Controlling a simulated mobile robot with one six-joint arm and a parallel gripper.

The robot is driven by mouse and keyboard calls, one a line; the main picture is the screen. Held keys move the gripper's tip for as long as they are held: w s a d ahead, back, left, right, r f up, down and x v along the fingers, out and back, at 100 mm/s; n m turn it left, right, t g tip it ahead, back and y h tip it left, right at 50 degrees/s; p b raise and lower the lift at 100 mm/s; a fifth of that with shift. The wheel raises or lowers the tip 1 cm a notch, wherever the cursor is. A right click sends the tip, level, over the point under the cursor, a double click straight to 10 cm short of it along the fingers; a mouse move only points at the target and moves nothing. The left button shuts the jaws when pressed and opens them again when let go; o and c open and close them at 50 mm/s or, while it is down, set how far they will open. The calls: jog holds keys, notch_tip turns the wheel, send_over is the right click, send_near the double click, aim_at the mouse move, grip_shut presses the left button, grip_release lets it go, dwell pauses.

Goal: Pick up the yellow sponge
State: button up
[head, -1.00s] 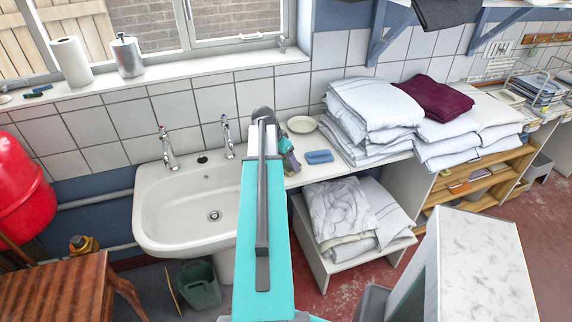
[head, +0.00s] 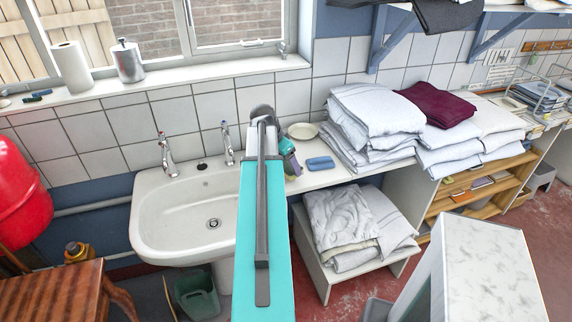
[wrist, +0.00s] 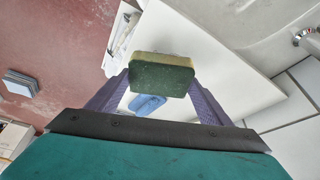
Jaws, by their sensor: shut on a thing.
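The sponge (wrist: 162,76) shows in the wrist view, with a dark green face towards the camera and a thin yellow layer along its far edge. My gripper (wrist: 161,88) is shut on it, with one purple finger at each side. In the head view my arm hides most of my gripper, and I cannot make out the sponge there.
Folded white linen (head: 372,108) is stacked to the right. A white sink (head: 165,225) with taps is on the left. A marbled white box (head: 482,265) stands at front right.

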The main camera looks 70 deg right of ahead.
jog(key=s+a, duration=0.1)
jog(key=a, duration=0.1)
jog(key=s+a+b, duration=0.1)
jog(key=a, duration=0.2)
jog(key=s+a+b, duration=0.1)
jog(key=a, duration=0.1)
jog(key=shift+a+r, duration=0.25)
jog(key=shift+a, duration=0.1)
jog(key=a+b, duration=0.1)
jog(key=b, duration=0.2)
jog(key=s+a+b, duration=0.1)
jog(key=b, duration=0.2)
jog(key=shift+a, duration=0.25)
jog(key=b, duration=0.3)
jog(key=shift+s+a+r, duration=0.1)
jog(key=shift+a, duration=0.2)
jog(key=b, duration=0.2)
jog(key=a+b, duration=0.1)
jog(key=b, duration=0.1)
jog(key=shift+s+a+r, duration=0.15)
jog(key=shift+s, duration=0.1)
jog(key=shift+a+r, duration=0.15)
